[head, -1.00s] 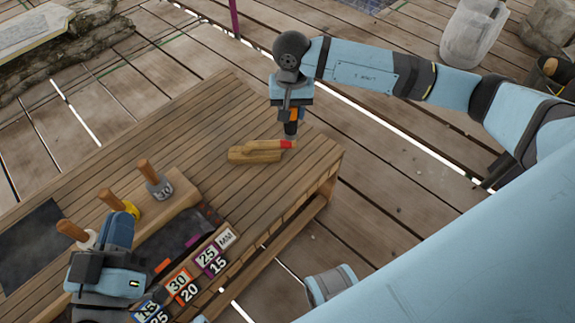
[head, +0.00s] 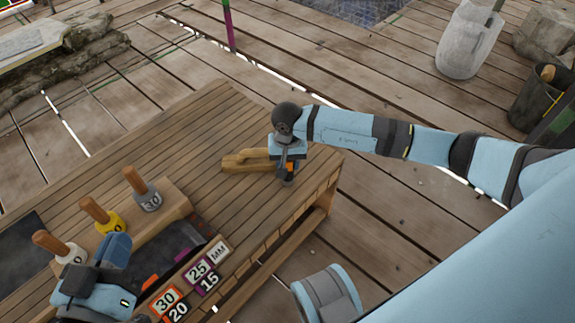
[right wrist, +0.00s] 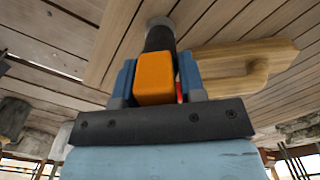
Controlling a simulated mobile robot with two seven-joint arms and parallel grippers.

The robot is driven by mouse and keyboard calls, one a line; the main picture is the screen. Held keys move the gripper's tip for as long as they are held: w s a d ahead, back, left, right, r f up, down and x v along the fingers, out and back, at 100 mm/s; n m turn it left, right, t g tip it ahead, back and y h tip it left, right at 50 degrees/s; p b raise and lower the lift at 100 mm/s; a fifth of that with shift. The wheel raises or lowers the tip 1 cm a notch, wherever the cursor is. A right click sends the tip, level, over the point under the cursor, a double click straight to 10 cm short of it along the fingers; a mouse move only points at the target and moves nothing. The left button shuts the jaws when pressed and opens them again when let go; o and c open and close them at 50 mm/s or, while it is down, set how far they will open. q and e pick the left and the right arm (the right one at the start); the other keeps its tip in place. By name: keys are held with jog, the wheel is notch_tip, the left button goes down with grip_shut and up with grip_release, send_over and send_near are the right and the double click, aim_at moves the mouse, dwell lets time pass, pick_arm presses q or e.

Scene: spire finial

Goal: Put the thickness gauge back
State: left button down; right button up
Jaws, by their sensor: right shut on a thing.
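My right gripper (head: 288,168) is shut on an orange and black tool, which I take for the thickness gauge (right wrist: 154,80). In the right wrist view its orange block sits between the blue fingers, and its black shaft ends in a grey round tip by the planks. In the head view the gauge (head: 291,167) points down, low over the right end of the bench (head: 215,125). I cannot tell whether its tip touches the wood. My left gripper (head: 112,252) is beside the wooden rack at the lower left; its fingers are unclear.
A pale wooden tool with a handle (head: 238,162) lies close left of the right gripper, partly hidden. The rack (head: 175,208) holds wooden-handled tools (head: 142,190). Number tiles (head: 198,271) line the bench's front edge. The bench's back is clear.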

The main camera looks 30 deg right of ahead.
jog(key=shift+f, duration=0.2)
jog(key=shift+f, duration=0.1)
jog(key=o, duration=1.1)
